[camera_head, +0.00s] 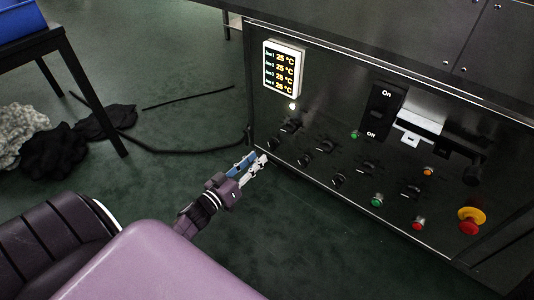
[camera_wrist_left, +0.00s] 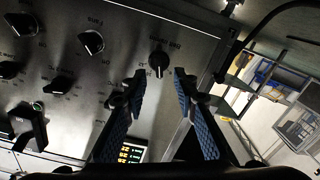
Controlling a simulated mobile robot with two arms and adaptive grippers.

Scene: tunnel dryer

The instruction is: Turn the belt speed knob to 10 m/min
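The dark control panel (camera_head: 330,120) carries several black knobs. My left gripper (camera_head: 262,160) is at its lower left edge, close to a black knob (camera_head: 274,144). In the left wrist view the panel appears upside down, and a round black knob (camera_wrist_left: 159,60) with a light pointer mark shows between and beyond the fingertips. The left gripper (camera_wrist_left: 160,74) is open, with its two blue-padded fingers apart and nothing between them. I see no clear contact with the knob. The small print around it is too blurred to read surely. My right gripper is not in view.
A lit temperature display (camera_head: 284,68) sits at the panel's upper left. An On/Off switch (camera_head: 383,110), a red-and-yellow emergency button (camera_head: 471,220) and other knobs are to the right. A cable (camera_head: 190,151) lies on the green floor. A table (camera_head: 60,50) stands at left.

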